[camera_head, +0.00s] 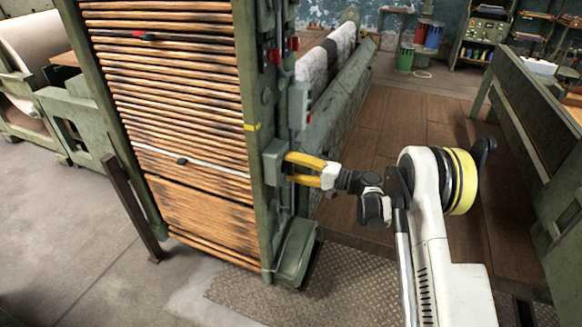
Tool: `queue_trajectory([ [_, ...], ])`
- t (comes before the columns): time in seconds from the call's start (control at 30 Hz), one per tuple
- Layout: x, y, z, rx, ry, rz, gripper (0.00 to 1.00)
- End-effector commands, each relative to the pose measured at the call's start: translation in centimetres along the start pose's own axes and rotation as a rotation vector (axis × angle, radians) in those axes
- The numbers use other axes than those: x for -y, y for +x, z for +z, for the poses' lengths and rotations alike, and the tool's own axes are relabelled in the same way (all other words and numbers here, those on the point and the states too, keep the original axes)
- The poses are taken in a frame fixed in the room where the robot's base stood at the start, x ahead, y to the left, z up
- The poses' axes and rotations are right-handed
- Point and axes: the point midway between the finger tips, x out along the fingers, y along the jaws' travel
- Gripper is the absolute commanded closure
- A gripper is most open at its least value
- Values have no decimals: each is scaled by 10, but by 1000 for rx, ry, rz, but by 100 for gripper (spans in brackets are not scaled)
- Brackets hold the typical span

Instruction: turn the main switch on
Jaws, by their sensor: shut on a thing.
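A grey-green switch box (272,162) is mounted on the side of the green machine post, at about mid-height. My gripper (289,169) is at the right side of this box, with its two yellow fingers pointing left. The fingers are shut on a small part at the box, which I take to be the main switch handle. The handle is mostly hidden between the fingers, so its exact position cannot be told. My white arm reaches in from the lower right.
A grey control box (299,106) with a red button hangs above my gripper. The wooden slatted frame (190,120) fills the left of the post. A green bench-like frame (535,130) stands at right. Wooden floor lies open behind my arm.

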Motion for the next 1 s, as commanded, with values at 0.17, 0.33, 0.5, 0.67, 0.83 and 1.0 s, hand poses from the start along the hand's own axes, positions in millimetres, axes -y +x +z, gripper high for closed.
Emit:
queue_trajectory([
  [0.17,-2,-1,1,1,79,2,69],
  [0.33,-2,-1,1,1,122,2,69],
  [0.5,-2,-1,1,1,139,2,69],
  [0.67,-2,-1,0,1,140,2,69],
  [0.83,-2,-1,0,1,140,2,69],
  [1.0,-1,0,0,0,140,1,15],
])
